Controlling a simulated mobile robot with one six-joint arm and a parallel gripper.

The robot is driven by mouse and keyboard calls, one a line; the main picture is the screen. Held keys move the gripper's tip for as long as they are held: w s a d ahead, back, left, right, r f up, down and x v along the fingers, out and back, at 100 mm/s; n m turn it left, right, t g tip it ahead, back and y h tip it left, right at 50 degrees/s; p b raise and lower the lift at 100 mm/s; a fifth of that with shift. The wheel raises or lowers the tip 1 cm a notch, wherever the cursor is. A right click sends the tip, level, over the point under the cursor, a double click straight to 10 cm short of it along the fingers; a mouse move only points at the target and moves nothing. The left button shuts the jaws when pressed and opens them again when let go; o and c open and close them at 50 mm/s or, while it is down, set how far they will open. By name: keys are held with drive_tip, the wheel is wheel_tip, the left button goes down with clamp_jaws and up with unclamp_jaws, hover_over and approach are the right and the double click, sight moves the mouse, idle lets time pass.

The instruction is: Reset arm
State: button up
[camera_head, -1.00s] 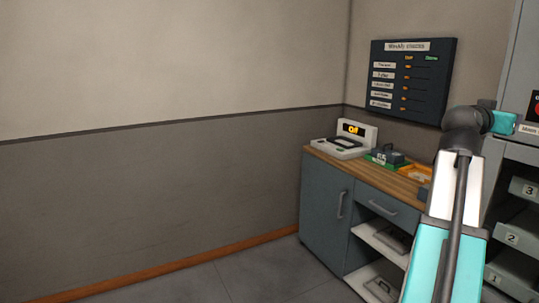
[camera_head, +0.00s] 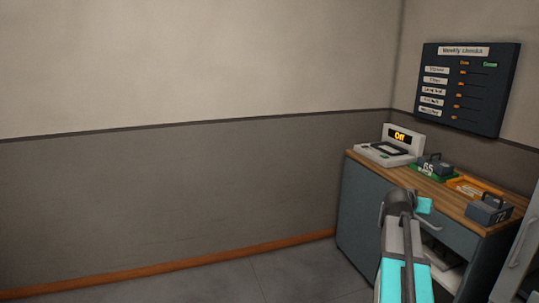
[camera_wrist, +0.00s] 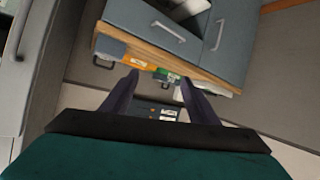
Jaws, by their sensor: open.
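My arm (camera_head: 403,235) rises from the bottom edge in the head view, in front of the cabinet. Its elbow is near the counter's front edge in the picture, and a teal link shows just right of it. My gripper's fingers cannot be made out there. In the wrist view my gripper (camera_wrist: 160,78) has its two dark fingers apart, with nothing held between them. The view is upside down, with the wall board (camera_wrist: 156,110) seen beyond the fingers.
A wooden counter (camera_head: 448,203) holds a white device (camera_head: 372,156) reading "Off", a green tray (camera_head: 421,173) with a dark block, an orange tray (camera_head: 466,184) and another dark block (camera_head: 488,212). The weekly checks board (camera_head: 495,90) hangs above. The left wall side is clear.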

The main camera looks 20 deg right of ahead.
drive_tip(key=w+a+f+n+y, duration=0.2)
drive_tip(key=w+a+f, duration=0.2)
drive_tip(key=a+f, duration=0.65)
drive_tip(key=s+a+f+n+g+y+p, duration=0.2)
drive_tip(key=a+f+y, duration=0.1)
drive_tip(key=a+f, duration=1)
drive_tip(key=s+a+f+n+g+y+p, duration=0.1)
drive_tip(key=s+a+f+n+y, duration=0.1)
drive_tip(key=a+f, duration=1.15)
drive_tip(key=s+a+f+n+g+y+p, duration=0.1)
drive_tip(key=s+a+f+g, duration=0.1)
drive_tip(key=s+a+f, duration=0.45)
drive_tip(key=s+a+f+n+g+y+p, duration=0.1)
drive_tip(key=s+a+f, duration=0.2)
drive_tip(key=s+f, duration=0.55)
drive_tip(key=s+a+f+n+g+y, duration=0.1)
drive_tip(key=s+a, duration=0.3)
drive_tip(key=s, duration=0.5)
drive_tip(key=s+a+f+n+g+y, duration=0.1)
drive_tip(key=s+a+f+g, duration=0.2)
drive_tip(key=s, duration=0.7)
drive_tip(key=shift+a+n+g, duration=0.4)
drive_tip(key=shift+a+g, duration=0.2)
drive_tip(key=shift+a, duration=0.15)
drive_tip(key=shift+w, duration=0.1)
